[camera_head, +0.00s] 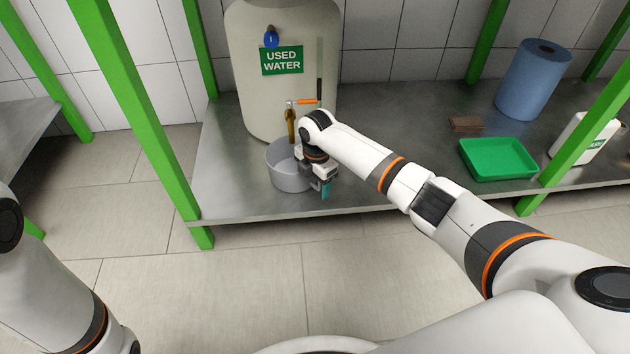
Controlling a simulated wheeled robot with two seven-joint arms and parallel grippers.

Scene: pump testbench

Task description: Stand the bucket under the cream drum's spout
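The cream drum (248,75) with the "USED WATER" label stands on the metal bench. Its brass spout (291,123) with an orange lever points down at the front. The grey bucket (288,179) appears upright on the bench in front of the drum, with its open top below the spout. My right gripper (324,188) is at the bucket's right side, pointing down, with a teal fingertip showing. The gripper body hides the bucket's right rim, so whether the fingers grip it cannot be seen. My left arm shows at the lower left; its gripper is out of view.
A green tray (498,174), a brown block (466,124), a blue roll (533,80) and a white container (580,138) stand on the bench to the right. Green posts (140,110) rise at the bench's front. The bench strip left of the bucket is clear.

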